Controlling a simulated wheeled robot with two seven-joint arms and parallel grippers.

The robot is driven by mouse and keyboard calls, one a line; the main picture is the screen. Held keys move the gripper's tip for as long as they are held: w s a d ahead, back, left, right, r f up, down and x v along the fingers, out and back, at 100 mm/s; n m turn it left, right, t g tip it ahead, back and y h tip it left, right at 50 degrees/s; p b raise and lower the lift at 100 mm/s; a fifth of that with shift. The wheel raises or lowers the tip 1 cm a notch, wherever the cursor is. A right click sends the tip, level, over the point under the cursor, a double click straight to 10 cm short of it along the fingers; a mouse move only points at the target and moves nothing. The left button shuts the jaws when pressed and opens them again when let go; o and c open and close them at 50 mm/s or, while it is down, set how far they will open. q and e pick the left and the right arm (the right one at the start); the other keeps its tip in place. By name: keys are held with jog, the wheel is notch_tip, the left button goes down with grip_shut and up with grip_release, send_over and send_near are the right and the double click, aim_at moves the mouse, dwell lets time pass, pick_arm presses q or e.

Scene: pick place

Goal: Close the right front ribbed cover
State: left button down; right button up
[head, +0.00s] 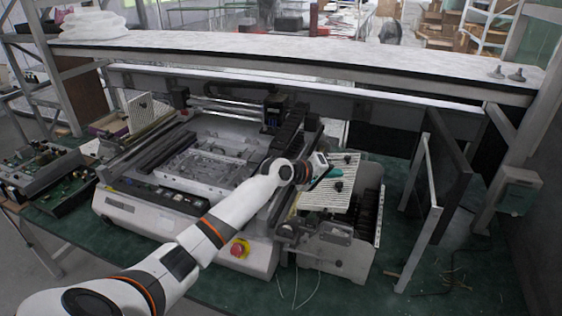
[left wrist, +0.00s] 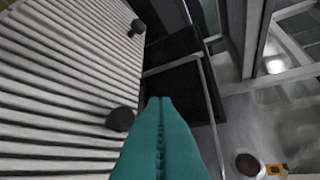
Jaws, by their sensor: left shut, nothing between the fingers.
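The right front ribbed cover (head: 318,199) is a pale slatted panel with dark knobs at the right end of the machine. It looks tilted; its exact angle is hard to tell. In the left wrist view the ribbed cover (left wrist: 50,95) fills the left side, with two dark round knobs, one close to the fingers. My left gripper (head: 333,172) is over the cover in the head view, its teal fingers shut and empty. The shut fingers (left wrist: 160,105) also show in the left wrist view, beside the slats; contact cannot be told. My right gripper is not in view.
The white machine (head: 150,205) stands on a green table (head: 440,270), with a red stop button (head: 238,249) on its front. Another ribbed panel (head: 147,112) stands raised at the back left. An upright framed panel (head: 425,205) stands to the right. A shelf (head: 300,58) spans behind.

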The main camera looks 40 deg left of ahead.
pick_arm(q)
jog(key=shift+w+d+f, duration=0.15)
jog(key=shift+d+f, duration=0.45)
jog(key=shift+f, duration=0.05)
jog(key=shift+d+f, duration=0.15)
jog(key=shift+d, duration=0.05)
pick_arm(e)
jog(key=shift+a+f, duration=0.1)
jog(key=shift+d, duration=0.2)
